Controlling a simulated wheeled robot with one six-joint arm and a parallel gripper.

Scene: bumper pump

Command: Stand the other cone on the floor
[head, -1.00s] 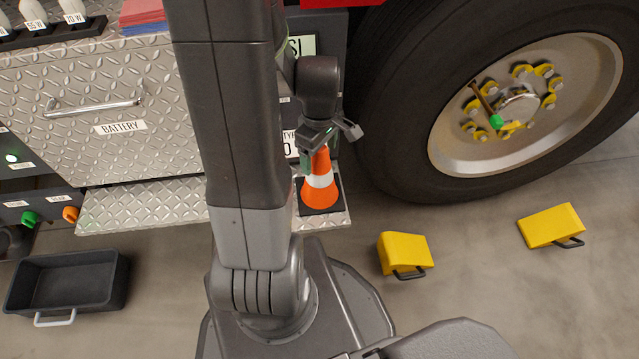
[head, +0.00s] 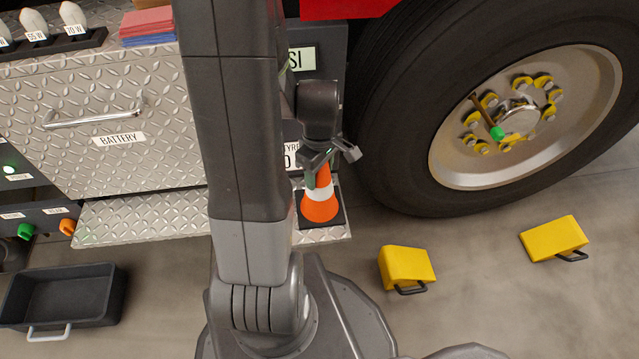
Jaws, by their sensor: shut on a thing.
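An orange cone (head: 320,206) with a white band and a dark square base stands upright on the diamond-plate step (head: 150,217), near the step's right end. My gripper (head: 323,170) is over the cone and shut on its top. The cone's tip is hidden between the jaws. The base appears to rest on the step, though I cannot tell whether it is slightly lifted. No second cone shows in this view.
Two yellow wheel chocks (head: 406,268) (head: 553,238) lie on the grey floor before the big tyre (head: 400,120). A black bin (head: 62,297) sits at the lower left. The floor between the step and the chocks is clear.

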